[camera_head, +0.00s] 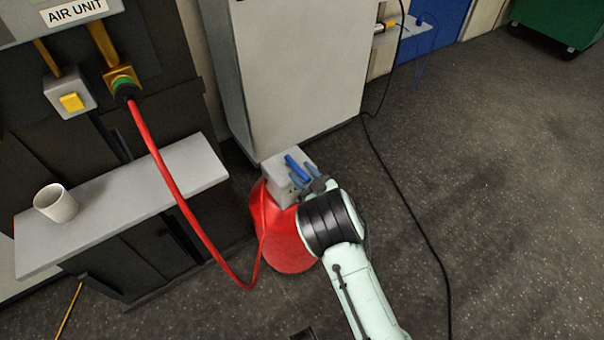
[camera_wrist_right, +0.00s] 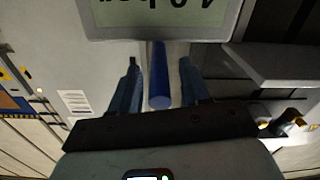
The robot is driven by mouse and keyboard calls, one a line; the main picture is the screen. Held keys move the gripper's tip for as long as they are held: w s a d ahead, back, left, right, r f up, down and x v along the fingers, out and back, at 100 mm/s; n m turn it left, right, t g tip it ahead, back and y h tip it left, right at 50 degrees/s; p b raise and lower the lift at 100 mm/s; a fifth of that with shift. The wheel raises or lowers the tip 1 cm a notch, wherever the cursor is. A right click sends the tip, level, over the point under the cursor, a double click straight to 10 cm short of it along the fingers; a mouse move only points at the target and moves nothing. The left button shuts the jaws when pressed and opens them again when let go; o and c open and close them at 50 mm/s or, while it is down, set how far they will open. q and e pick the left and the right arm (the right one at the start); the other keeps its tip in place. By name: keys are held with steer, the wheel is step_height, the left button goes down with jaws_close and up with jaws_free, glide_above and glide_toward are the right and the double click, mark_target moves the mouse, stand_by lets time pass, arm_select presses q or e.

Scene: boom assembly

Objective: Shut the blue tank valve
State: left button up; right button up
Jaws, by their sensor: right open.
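The red tank (camera_head: 286,240) stands on the floor, with a grey box (camera_head: 280,191) on its top. The blue valve handle (camera_head: 297,168) sticks up at that box. My right gripper (camera_head: 307,173) reaches over the tank from the lower right, its fingers close beside the handle. In the right wrist view the blue handle (camera_wrist_right: 159,82) lies between the two open fingers of the right gripper (camera_wrist_right: 161,85), with a gap on each side. The tip of the handle points toward the wrist camera. My left gripper does not show in the head view.
A red hose (camera_head: 172,183) runs from the air unit (camera_head: 75,12) down to the tank. A shelf with a white cup (camera_head: 55,203) stands left. A grey cabinet (camera_head: 296,70) stands behind the tank. A black cable (camera_head: 408,215) crosses the otherwise open floor at right.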

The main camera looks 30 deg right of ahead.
steer(key=shift+w, duration=0.25)
jaws_close()
